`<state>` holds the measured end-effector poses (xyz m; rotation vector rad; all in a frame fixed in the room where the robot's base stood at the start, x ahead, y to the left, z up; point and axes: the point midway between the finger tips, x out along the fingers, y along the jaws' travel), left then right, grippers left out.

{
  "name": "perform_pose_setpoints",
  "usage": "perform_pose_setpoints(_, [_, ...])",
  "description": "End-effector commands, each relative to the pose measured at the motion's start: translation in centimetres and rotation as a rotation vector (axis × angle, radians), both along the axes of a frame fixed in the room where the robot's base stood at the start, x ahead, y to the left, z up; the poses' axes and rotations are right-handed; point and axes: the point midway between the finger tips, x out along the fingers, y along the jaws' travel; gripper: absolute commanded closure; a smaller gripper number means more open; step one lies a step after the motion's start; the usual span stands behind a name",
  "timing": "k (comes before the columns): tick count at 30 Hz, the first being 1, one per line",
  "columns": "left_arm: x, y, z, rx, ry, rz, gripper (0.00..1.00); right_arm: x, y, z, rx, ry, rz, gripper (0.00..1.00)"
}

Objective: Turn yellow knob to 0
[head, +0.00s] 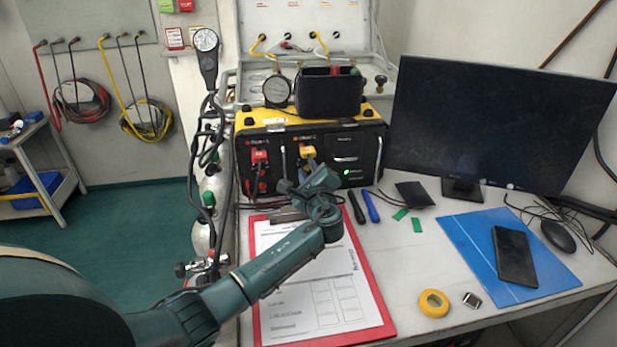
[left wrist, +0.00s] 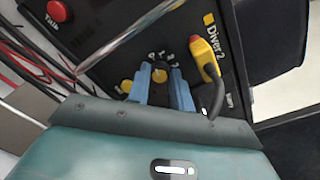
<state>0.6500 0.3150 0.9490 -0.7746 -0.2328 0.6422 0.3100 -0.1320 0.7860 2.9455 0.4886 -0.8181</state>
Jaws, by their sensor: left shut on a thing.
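I cannot read where the knob points. In the head view my left gripper (head: 298,185) is against the front of the yellow-and-black air panel (head: 243,128), and it hides the knob there. My right gripper is in neither view.
A yellow plug (left wrist: 204,56) with a cable is close right of the fingers, by the "Diver 2" label. A red clipboard (head: 374,300) lies below my arm; a monitor (head: 490,125) stands right.

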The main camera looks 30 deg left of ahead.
Motion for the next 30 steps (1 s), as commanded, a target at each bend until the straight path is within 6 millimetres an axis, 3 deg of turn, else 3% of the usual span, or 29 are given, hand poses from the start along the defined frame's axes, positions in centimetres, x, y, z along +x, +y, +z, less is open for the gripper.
perform_pose_setpoints(12, [-0.02, 0.09, -0.02, -0.145, -0.11, 0.002, 1.0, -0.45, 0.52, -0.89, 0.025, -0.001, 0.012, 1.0])
perform_pose_setpoints(28, [-0.02, 0.11, 0.08, -0.163, -0.124, 0.003, 1.0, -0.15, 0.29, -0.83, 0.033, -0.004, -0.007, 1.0])
perform_pose_setpoints(29, [-0.02, 0.11, 0.08, -0.163, -0.124, 0.003, 0.77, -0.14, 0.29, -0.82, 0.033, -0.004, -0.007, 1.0])
perform_pose_setpoints(30, [-0.02, 0.11, 0.08, -0.163, -0.123, 0.002, 0.73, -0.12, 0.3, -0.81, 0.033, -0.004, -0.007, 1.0])
